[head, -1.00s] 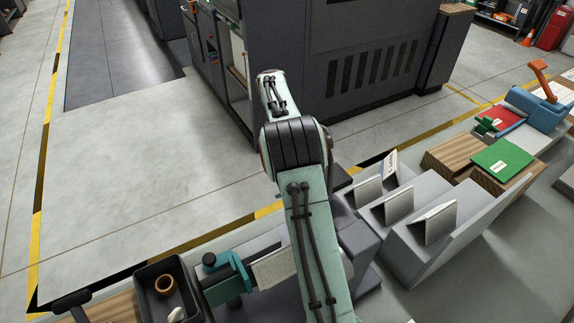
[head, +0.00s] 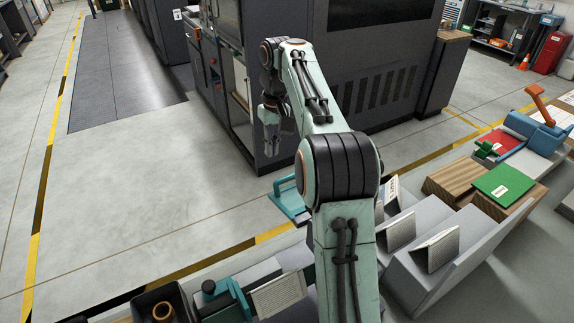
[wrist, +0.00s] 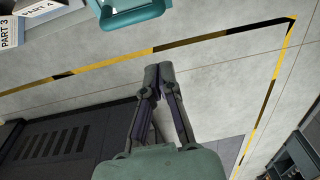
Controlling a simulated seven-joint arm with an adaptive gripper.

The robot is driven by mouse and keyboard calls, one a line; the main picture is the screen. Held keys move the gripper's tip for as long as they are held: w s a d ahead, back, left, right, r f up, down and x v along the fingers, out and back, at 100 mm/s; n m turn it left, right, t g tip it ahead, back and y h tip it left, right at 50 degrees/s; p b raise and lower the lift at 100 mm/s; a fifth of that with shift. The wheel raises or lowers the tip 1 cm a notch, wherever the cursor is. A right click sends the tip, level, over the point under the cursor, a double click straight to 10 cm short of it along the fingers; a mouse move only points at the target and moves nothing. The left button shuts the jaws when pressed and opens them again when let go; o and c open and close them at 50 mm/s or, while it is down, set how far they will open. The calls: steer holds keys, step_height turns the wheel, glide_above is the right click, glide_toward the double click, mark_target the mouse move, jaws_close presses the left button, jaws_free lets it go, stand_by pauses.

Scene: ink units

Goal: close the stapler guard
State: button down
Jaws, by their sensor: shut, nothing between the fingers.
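A teal frame with a raised bar, which looks like the stapler guard (head: 289,199), shows in the head view left of my arm's elbow. My arm hides its right side, and I cannot tell how far open it stands. A teal handled part, likely the same guard, is cut off at the top of the wrist view (wrist: 132,14). My gripper (head: 270,148) hangs beyond the guard in the head view, over the floor by the dark machine. In the wrist view its fingertips (wrist: 159,70) are together and empty, apart from the teal part.
Grey slanted holders with paper stacks (head: 437,249) stand right of my arm. A dark bin with a brown ring (head: 163,311) and a teal clamp by a paper stack (head: 278,295) are at lower left. A large dark machine (head: 385,75) stands behind. Open floor (head: 150,180) lies left.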

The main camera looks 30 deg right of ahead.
steer(key=s+d+r+t, duration=0.25)
steer(key=s+r, duration=0.25)
steer(key=r, duration=0.5)
steer(key=shift+h, duration=0.3)
steer(key=shift+s+a+f+x, duration=0.15)
steer(key=shift+s+x, duration=0.25)
steer(key=shift+x, duration=1.8)
steer(key=shift+s+a+f+x, duration=0.1)
steer(key=shift+s+x, duration=0.35)
steer(key=shift+x, duration=1.7)
steer(key=shift+s+a+f+x, duration=0.15)
steer(key=shift+s+x, duration=0.25)
steer(key=shift+x, duration=1.8)
steer(key=shift+w+f+g, duration=0.15)
steer(key=shift+f+g, duration=0.15)
steer(key=shift+g, duration=0.05)
